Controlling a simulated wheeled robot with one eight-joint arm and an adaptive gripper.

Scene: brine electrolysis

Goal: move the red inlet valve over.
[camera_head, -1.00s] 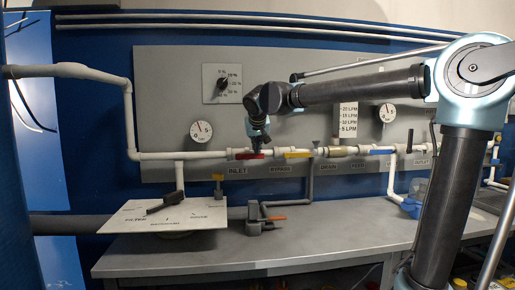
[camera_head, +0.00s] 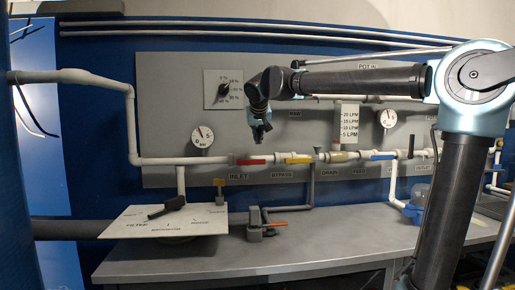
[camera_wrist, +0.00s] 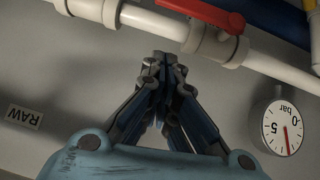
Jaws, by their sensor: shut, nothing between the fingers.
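The red inlet valve handle (camera_head: 251,161) lies along the white pipe above the INLET label (camera_head: 238,177). In the head view it is roughly horizontal. It also shows in the wrist view, where the red handle (camera_wrist: 207,13) is cut by the top edge. My gripper (camera_head: 262,134) is above the red handle and apart from it, pointing down. In the wrist view my gripper (camera_wrist: 160,62) has its fingertips together with nothing held, beside the white pipe and valve body (camera_wrist: 208,45).
A yellow handle (camera_head: 298,161) and a blue handle (camera_head: 382,157) sit right along the pipe. A pressure gauge (camera_head: 203,138) hangs left of the gripper, before the grey panel (camera_head: 175,95). The bench (camera_head: 330,240) is mostly bare in front.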

